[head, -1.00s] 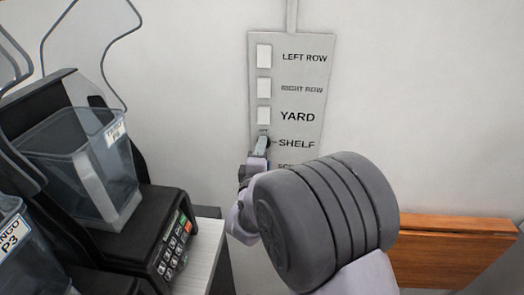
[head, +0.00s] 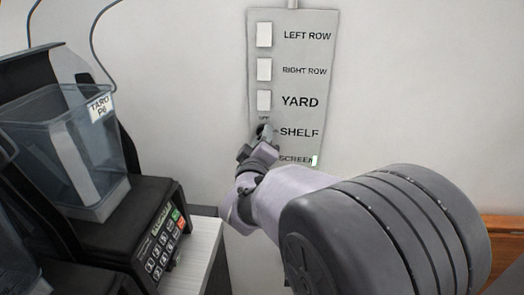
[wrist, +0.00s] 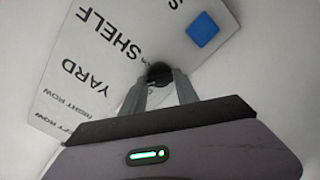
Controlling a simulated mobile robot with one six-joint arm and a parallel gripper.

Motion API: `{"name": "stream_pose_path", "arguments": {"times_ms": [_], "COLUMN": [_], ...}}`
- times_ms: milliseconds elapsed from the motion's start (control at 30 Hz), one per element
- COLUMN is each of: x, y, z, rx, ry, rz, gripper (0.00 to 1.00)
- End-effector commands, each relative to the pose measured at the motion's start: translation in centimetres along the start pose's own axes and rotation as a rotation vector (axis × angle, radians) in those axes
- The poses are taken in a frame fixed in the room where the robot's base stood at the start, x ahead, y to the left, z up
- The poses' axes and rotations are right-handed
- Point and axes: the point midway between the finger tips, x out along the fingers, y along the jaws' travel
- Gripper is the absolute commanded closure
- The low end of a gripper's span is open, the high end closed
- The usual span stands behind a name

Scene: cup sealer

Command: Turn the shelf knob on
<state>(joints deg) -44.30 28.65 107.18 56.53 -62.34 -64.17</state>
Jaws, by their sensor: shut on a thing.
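The shelf knob is a small dark round knob beside the SHELF label on a grey wall panel. It shows in the head view (head: 262,130), partly hidden by my gripper, and in the wrist view (wrist: 158,70). My gripper (wrist: 160,82) is shut on the knob, with a finger on each side of it; in the head view it comes from below right (head: 263,143). The panel (head: 290,75) is upright on the wall. The knob's on or off setting cannot be told.
White switches (head: 264,70) sit above the knob beside LEFT ROW, RIGHT ROW and YARD. A black blender machine (head: 120,225) stands at left, a wooden piece (head: 503,228) at right.

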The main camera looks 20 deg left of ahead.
Motion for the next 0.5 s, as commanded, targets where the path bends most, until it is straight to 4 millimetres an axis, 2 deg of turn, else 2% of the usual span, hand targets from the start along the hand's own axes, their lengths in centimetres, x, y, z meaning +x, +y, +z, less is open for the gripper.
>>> {"name": "stream_pose_path", "arguments": {"times_ms": [33,500], "x": [-0.01,-0.01], "y": [-0.43,-0.38], "z": [0.32,0.27], "rx": [0.041,0.486], "ry": [0.000,0.000], "rz": [0.001,0.000], "gripper": [1.00,1.00]}}
